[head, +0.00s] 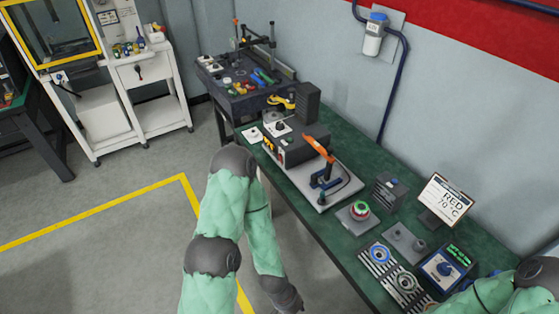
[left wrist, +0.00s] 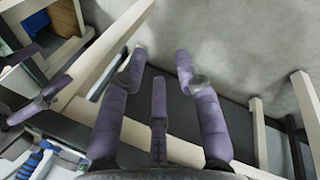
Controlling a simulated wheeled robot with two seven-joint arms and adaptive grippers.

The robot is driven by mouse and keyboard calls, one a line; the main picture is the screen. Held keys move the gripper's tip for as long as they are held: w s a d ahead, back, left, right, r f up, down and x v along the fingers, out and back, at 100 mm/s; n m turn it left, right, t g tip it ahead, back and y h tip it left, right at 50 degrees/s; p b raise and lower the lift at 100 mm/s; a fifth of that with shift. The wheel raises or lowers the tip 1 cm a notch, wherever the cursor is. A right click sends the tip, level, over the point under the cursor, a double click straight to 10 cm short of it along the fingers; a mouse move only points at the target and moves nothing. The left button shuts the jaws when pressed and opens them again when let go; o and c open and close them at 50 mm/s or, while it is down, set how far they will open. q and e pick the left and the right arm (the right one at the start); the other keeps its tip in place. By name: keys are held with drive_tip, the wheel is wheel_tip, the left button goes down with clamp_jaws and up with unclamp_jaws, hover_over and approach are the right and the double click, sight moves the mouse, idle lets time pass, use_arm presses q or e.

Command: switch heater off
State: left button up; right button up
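No label marks the heater, so I cannot tell which unit it is. A blue-topped control box (head: 445,270) with a dial and green markings stands at the bench's near right. In the left wrist view my left gripper (left wrist: 160,52) is open and empty, over the floor and frame bars. My right gripper is out of view.
A sign (head: 446,200) reads RED 70 °C. A red-green button unit (head: 359,211), ringed seals on a striped rack (head: 390,272) and grey blocks (head: 389,192) crowd the green bench (head: 375,160). A tool table (head: 240,95) stands behind left. Floor at left is clear.

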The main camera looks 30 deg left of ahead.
use_arm(q)
clamp_jaws()
idle(1.0)
